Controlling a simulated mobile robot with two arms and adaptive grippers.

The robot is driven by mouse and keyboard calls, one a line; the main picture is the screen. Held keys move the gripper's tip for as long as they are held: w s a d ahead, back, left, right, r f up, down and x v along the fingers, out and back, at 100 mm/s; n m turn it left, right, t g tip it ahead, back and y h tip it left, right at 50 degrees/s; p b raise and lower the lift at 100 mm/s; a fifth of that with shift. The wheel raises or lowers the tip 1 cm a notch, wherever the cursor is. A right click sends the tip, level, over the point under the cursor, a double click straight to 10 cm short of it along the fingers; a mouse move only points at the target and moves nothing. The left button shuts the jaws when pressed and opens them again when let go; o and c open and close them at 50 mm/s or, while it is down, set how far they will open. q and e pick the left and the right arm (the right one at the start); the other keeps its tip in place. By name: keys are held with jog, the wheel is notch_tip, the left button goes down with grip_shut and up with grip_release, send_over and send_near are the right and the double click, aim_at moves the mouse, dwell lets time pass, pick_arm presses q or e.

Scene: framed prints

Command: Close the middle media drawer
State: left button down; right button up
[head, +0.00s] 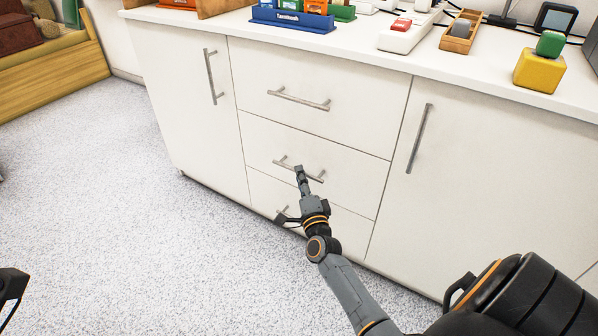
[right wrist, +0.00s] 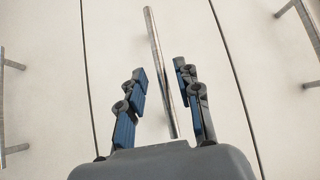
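The middle drawer (head: 345,178) is a white front in the centre column of the cabinet, between an upper and a lower drawer. Its face looks flush with its neighbours, with only thin seams around it. Its silver bar handle (head: 283,162) is partly hidden by my right gripper (head: 300,172). In the right wrist view the fingers of my right gripper (right wrist: 159,70) are apart, one on each side of the bar handle (right wrist: 157,60), with gaps showing on both sides. A dark piece at the lower left edge of the head view seems to be part of my left gripper (head: 10,285); its fingers are not clear.
The upper drawer (head: 310,75) and the side doors (head: 485,160) look shut. The white countertop (head: 370,50) holds a blue rack (head: 292,20), a yellow block (head: 539,70) and other small items. The speckled floor (head: 110,190) is clear at left.

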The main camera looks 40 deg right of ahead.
jog(key=v, duration=0.8)
jog(key=shift+s, duration=0.35)
jog(key=shift+a, duration=0.1)
